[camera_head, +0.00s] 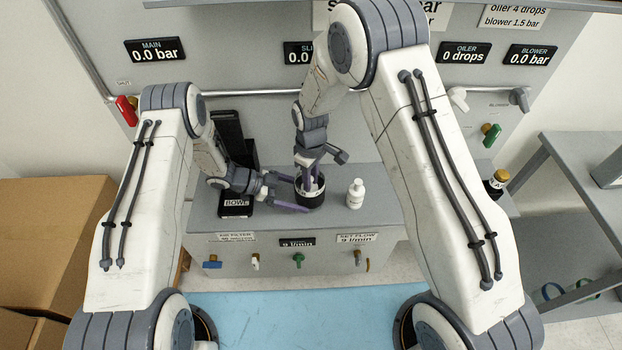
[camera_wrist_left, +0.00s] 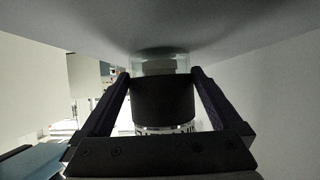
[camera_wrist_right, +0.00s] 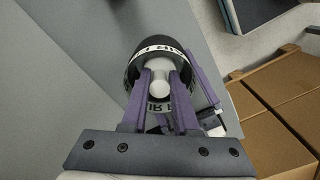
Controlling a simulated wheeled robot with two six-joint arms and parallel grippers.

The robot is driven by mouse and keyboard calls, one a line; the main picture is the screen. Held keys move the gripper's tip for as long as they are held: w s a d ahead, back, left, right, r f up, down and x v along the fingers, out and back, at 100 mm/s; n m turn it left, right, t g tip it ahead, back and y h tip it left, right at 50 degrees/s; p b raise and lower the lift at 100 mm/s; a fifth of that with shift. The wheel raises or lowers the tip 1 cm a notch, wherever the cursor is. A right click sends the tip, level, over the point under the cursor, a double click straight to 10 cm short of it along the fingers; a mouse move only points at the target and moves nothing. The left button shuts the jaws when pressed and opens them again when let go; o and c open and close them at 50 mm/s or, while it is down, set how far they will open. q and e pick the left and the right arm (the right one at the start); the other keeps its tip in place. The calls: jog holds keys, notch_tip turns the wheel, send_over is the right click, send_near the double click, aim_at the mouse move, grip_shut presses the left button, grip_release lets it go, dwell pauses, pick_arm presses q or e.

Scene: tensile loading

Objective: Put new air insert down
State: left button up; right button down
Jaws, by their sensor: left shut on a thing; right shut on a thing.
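A black cup with a white lettered band (camera_head: 309,194) is at the shelf's middle in the head view. My left gripper (camera_head: 285,192) is shut on it from the side; the left wrist view shows the cup (camera_wrist_left: 163,100) between both fingers, with a clear section near the grey shelf surface. My right gripper (camera_head: 308,172) comes down from above. In the right wrist view its purple fingers are shut on a white round-ended insert (camera_wrist_right: 159,82), at the mouth of the cup (camera_wrist_right: 150,48). The insert's far part is hidden, so its depth inside the cup cannot be told.
A white bottle (camera_head: 356,194) stands on the shelf to the right of the cup. A black stand marked BOWL (camera_head: 236,206) is to the left. Cardboard boxes (camera_head: 50,235) fill the lower left.

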jog(key=shift+f, duration=0.15)
jog(key=c, duration=1)
grip_release()
jog(key=shift+o, duration=0.2)
notch_tip(320, 180, up, 12)
